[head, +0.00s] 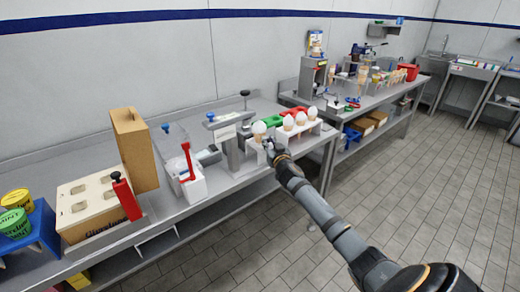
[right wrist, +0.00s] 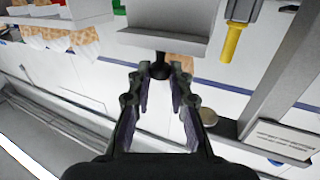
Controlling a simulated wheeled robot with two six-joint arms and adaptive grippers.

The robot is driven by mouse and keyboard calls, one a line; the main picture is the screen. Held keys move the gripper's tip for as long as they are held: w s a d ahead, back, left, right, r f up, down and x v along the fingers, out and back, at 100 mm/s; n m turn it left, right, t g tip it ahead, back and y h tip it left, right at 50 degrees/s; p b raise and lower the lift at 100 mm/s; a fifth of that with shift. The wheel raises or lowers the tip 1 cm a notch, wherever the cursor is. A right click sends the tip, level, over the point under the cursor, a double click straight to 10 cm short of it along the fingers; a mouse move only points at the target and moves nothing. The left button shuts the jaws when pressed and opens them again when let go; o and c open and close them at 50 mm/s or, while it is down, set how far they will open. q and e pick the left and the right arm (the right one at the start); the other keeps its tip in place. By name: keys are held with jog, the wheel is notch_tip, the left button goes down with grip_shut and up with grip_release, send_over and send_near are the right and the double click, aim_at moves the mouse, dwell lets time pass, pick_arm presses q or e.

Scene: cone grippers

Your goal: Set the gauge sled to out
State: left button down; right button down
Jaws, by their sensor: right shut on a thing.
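The gauge stands on the steel bench, with a grey upright post (head: 232,150) and a labelled plate; the post also shows at the right in the right wrist view (right wrist: 262,100). The grey sled block (right wrist: 165,38) has a black knob (right wrist: 160,68) on its near side. My right gripper (right wrist: 157,82) has its fingertips on either side of the knob and is shut on it. In the head view my right gripper (head: 268,147) is at the bench's front edge, right of the post, and hides most of the sled. My left gripper is out of view.
Right of the gauge, a white rack (head: 300,130) holds several cones with white tops. Left are a white box with a red lever (head: 187,160), a tall brown box (head: 133,150) and a wooden holder (head: 90,208). The floor in front is clear.

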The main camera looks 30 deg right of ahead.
jog(key=d, duration=0.5)
jog(key=shift+w+d, duration=0.25)
jog(key=shift+d, duration=0.1)
jog(key=shift+r, duration=0.1)
jog(key=c, duration=1.5)
grip_release()
jog(key=shift+c, duration=0.2)
jog(key=o, duration=0.3)
jog(key=shift+d, duration=0.25)
jog(key=shift+o, duration=0.2)
jog(key=shift+a, duration=0.1)
jog(key=v, duration=1.2)
